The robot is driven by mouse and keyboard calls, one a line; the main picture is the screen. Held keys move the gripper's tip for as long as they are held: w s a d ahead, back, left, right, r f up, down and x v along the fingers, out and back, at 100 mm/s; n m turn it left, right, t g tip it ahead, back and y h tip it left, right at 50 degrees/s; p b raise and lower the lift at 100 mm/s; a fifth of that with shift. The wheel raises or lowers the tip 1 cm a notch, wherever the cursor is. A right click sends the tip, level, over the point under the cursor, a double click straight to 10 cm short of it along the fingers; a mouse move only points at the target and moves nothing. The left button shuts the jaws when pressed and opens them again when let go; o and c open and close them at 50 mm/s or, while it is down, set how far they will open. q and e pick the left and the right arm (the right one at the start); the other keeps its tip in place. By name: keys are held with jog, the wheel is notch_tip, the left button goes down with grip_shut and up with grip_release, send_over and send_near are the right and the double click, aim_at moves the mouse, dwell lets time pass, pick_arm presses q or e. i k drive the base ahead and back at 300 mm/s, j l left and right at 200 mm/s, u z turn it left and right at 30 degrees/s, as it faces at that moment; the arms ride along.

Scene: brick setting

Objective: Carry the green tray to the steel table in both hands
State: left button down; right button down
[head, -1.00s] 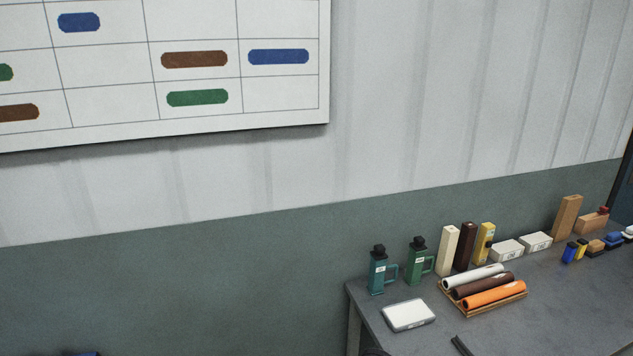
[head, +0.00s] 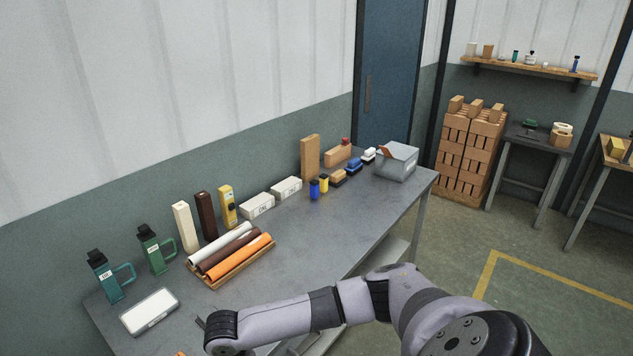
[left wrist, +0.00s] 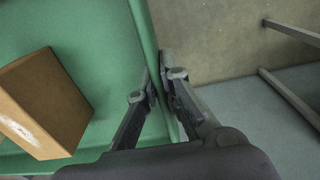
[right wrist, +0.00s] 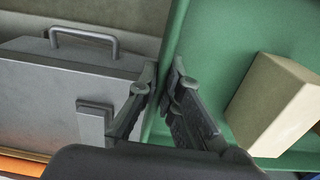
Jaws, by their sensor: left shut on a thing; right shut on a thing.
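The green tray shows in both wrist views and is out of the head view. In the left wrist view my left gripper (left wrist: 160,82) is shut on a side wall of the green tray (left wrist: 100,60). In the right wrist view my right gripper (right wrist: 163,82) is shut on another part of the wall of the green tray (right wrist: 215,50). A brown block (left wrist: 48,105) lies inside the tray, and a tan block (right wrist: 272,105) shows in it in the right wrist view. A grey steel-looking table (head: 345,225) runs along the wall in the head view.
The table holds bottles, a rack of coloured rolls (head: 232,258), a white case (head: 150,311), boxes and a grey bin (head: 398,162). Its front middle is bare. A grey case with a handle (right wrist: 60,90) is beside the tray. Stacked bricks (head: 470,140) stand beyond.

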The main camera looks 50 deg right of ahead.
aim_at(331, 239)
jog(key=l, duration=3)
jog(key=k+l, duration=0.1)
jog(key=l, duration=0.75)
jog(key=k+l, duration=0.15)
jog(key=l, duration=0.25)
jog(key=i, duration=1)
